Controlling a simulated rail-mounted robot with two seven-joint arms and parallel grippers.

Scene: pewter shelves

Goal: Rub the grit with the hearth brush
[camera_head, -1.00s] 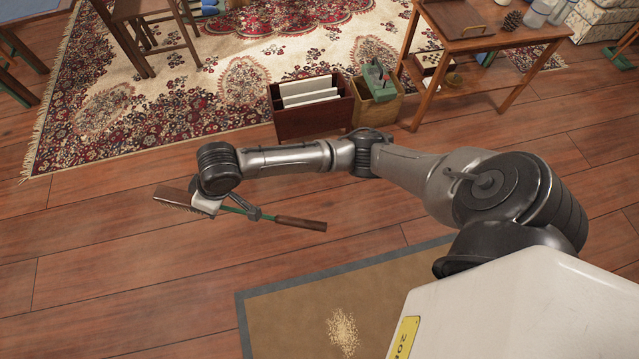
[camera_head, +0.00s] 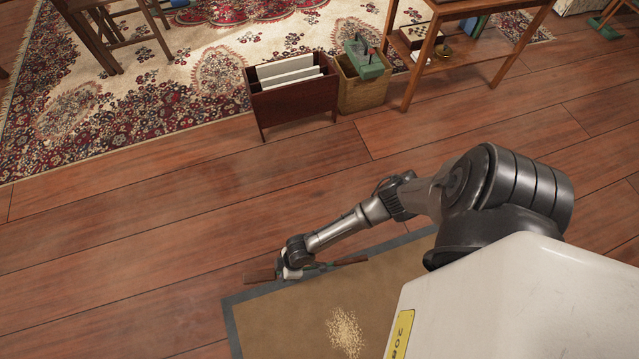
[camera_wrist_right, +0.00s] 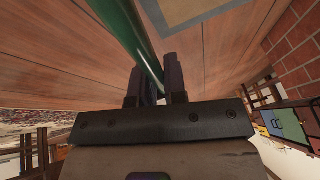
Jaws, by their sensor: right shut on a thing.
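The grit (camera_head: 346,332) is a pale, grainy patch on the brown mat (camera_head: 270,318) with a grey border, at the bottom of the head view. My right gripper (camera_head: 296,270) is near the mat's upper left corner, up and left of the grit. It is shut on the hearth brush (camera_head: 262,274), whose brown head sticks out to the left and whose handle points right. In the right wrist view the green shaft of the brush (camera_wrist_right: 133,32) passes between the fingers (camera_wrist_right: 157,85). The bristles are hidden. The left gripper is not in view.
A dark red rack with white boards (camera_head: 297,101) and a wicker basket (camera_head: 362,92) with a green object stand on the wooden floor. A wooden table (camera_head: 415,60) is beside them, with a patterned rug (camera_head: 150,110) at upper left. Bare floor lies between rack and mat.

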